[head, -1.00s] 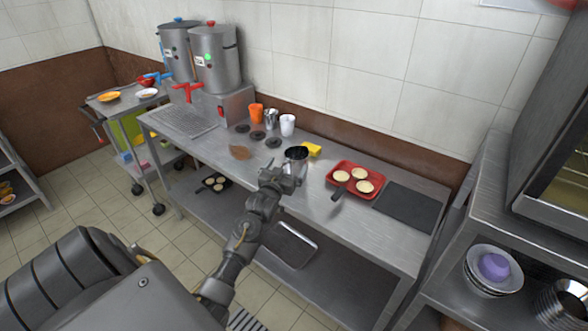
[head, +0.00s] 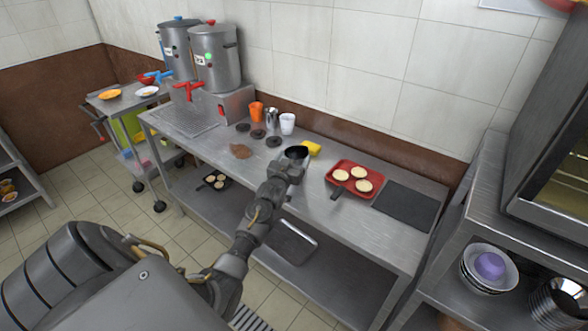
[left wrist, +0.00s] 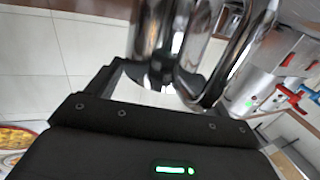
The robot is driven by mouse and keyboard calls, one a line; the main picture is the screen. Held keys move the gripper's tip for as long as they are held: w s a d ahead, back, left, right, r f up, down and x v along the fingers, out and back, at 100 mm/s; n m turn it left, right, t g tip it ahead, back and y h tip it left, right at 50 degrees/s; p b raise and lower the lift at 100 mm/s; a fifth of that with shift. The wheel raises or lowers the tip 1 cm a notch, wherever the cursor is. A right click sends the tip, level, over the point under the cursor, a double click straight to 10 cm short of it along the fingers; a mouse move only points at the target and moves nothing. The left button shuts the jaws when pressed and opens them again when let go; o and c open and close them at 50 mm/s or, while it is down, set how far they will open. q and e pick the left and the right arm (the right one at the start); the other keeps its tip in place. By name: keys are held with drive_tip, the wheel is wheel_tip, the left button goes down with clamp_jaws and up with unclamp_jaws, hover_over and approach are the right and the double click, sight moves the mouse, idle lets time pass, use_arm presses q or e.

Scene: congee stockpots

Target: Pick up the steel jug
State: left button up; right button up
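The steel jug (head: 297,153) stands on the steel table, its round dark mouth facing up. In the left wrist view its shiny body and curved handle (left wrist: 232,62) fill the upper middle, very close to the camera. My left gripper (head: 290,168) is at the near side of the jug and hides its lower part in the head view. In the wrist view the gripper's fingers (left wrist: 160,88) look spread, with a pale gap between them and the handle in front. Contact with the handle cannot be made out. My right gripper is not in view.
A yellow sponge (head: 311,148) lies just behind the jug. A red tray (head: 340,184) with pale round cakes is to the right, beside a dark mat (head: 405,205). An orange cup (head: 256,111), a steel cup (head: 271,118) and a white cup (head: 287,123) stand behind.

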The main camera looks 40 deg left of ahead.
use_arm(q)
drive_tip(key=c, duration=0.7)
drive_tip(key=shift+c, duration=0.3)
drive_tip(key=shift+r, duration=0.15)
